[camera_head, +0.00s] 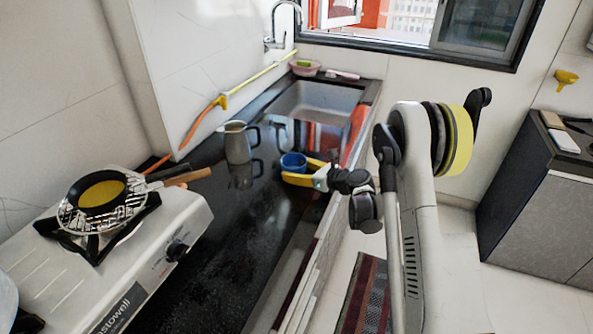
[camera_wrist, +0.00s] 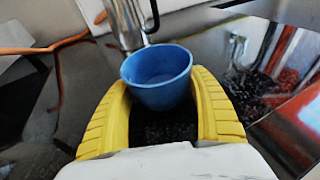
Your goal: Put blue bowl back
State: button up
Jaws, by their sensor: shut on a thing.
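The blue bowl (camera_head: 293,162) is over the black countertop in the head view, near the counter's front edge. My gripper (camera_head: 302,172) has yellow fingers around it. In the wrist view the bowl (camera_wrist: 157,77) is upright between the two yellow fingertips of my gripper (camera_wrist: 160,92), which are shut on its sides. The bowl looks empty. I cannot tell whether its base touches the counter.
A metal jug (camera_head: 238,143) stands on the counter just left of the bowl; it shows close behind the bowl in the wrist view (camera_wrist: 126,22). A gas stove (camera_head: 150,255) with a pan (camera_head: 97,190) is at left. A sink (camera_head: 318,101) lies beyond.

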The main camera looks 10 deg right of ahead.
jog(key=o, duration=1.3)
jog(key=shift+f, duration=0.1)
